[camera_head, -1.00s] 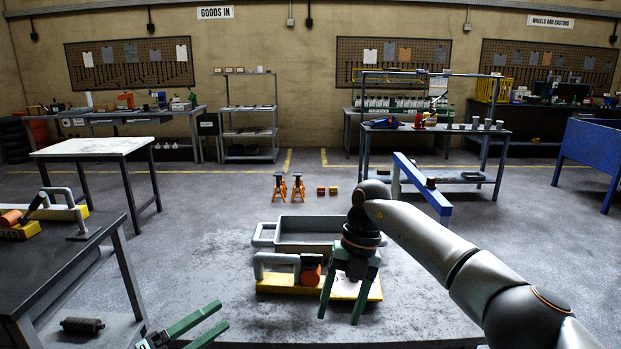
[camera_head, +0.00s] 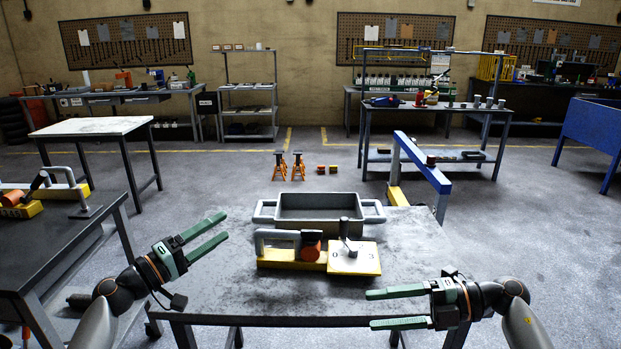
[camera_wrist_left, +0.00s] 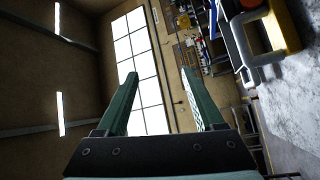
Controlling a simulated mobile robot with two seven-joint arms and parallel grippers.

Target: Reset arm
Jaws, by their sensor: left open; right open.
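My left gripper (camera_head: 208,236) is open and empty at the left side of the grey table, its green fingers pointing right and slightly up in the head view. Its open fingers also show in the left wrist view (camera_wrist_left: 160,95), with nothing between them. My right gripper (camera_head: 380,308) is open and empty over the table's front right part, fingers pointing left.
A grey tray with side handles (camera_head: 263,211) stands behind the jack. The grey table (camera_head: 420,247) is bare on the right. A dark bench (camera_head: 60,245) with a similar yellow unit is at the left. A blue beam (camera_head: 424,163) stands behind right; orange stands (camera_head: 280,166) are on the floor.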

